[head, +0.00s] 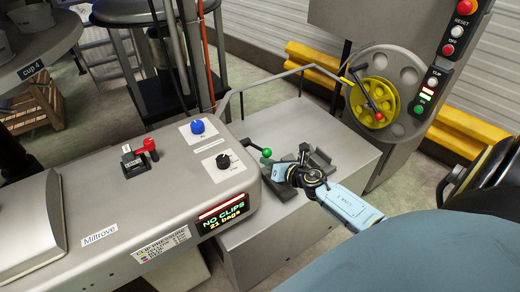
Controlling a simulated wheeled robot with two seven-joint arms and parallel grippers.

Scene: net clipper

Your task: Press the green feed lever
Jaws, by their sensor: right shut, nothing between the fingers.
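The green feed lever (267,152) ends in a small round green knob on a thin metal arm, at the right end of the grey machine. My right gripper (277,172) is shut and empty. Its tips are just below and slightly right of the green knob in the picture. Whether they touch the lever cannot be told. The dark clipper parts beneath are partly hidden by my right gripper. My left gripper is not in view.
The machine's display (222,216) reads "NO CLIPS" and "21 bags". A blue knob (197,127), a black knob (223,161) and a red lever (147,146) sit on its top. A yellow reel (376,101) and button panel (442,67) stand behind.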

